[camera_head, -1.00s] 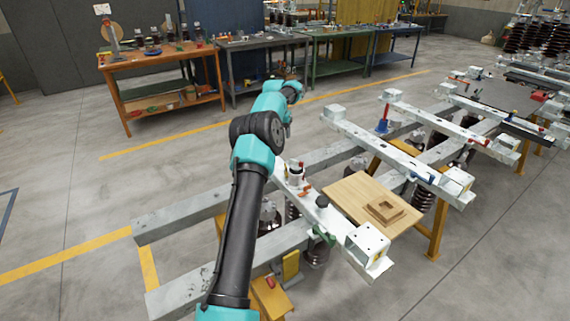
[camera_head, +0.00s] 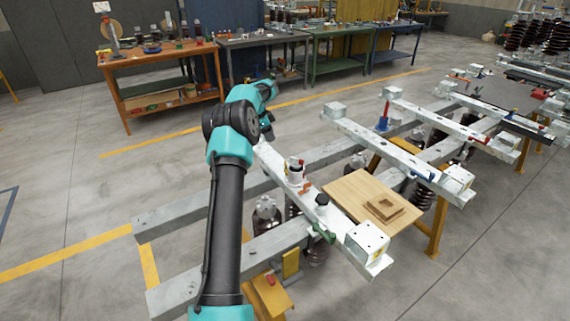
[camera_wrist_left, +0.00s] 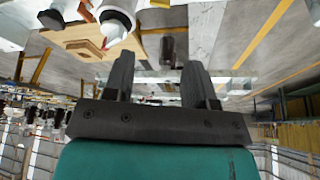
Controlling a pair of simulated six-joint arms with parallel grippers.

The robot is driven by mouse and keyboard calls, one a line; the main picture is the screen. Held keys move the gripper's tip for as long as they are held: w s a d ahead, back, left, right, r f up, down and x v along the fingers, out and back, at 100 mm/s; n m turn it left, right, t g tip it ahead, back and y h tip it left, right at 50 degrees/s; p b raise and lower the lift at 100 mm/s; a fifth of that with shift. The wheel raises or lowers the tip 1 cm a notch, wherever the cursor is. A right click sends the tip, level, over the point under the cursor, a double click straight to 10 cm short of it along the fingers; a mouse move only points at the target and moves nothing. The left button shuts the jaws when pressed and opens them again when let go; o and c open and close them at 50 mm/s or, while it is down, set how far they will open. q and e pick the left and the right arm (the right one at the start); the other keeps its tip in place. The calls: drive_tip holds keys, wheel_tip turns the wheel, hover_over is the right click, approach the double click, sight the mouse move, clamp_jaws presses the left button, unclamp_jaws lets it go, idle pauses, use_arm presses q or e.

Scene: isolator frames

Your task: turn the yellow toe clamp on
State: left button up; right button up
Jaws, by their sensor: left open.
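A small yellow block (camera_head: 290,263), which may be the yellow toe clamp, stands beside the near end of the white-topped frame beam (camera_head: 325,212). A red-tipped piece (camera_head: 271,281) lies on the yellow stand below it; I cannot tell whether it is part of the clamp. My left gripper (camera_head: 268,133) is beyond the beam's far end, well away from the yellow block, and is mostly hidden by my arm. In the left wrist view its two dark fingers (camera_wrist_left: 158,82) are apart with nothing between them. My right gripper is not in view.
A wooden board (camera_head: 347,196) with a small square frame (camera_head: 384,208) lies right of the beam. Brown insulators (camera_head: 317,252) hang below it. More beams (camera_head: 390,150) stand to the right. Workbenches (camera_head: 165,66) line the back. The floor at left is clear.

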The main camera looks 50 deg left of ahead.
sight(286, 168)
use_arm(q)
drive_tip(key=x, duration=1.7)
drive_tip(key=shift+f, duration=0.2)
drive_tip(key=c, duration=0.6)
drive_tip(key=shift+c, duration=0.2)
drive_tip(key=shift+s, duration=0.1)
drive_tip(key=shift+n+y, duration=0.9)
drive_tip(key=shift+n, duration=1.4)
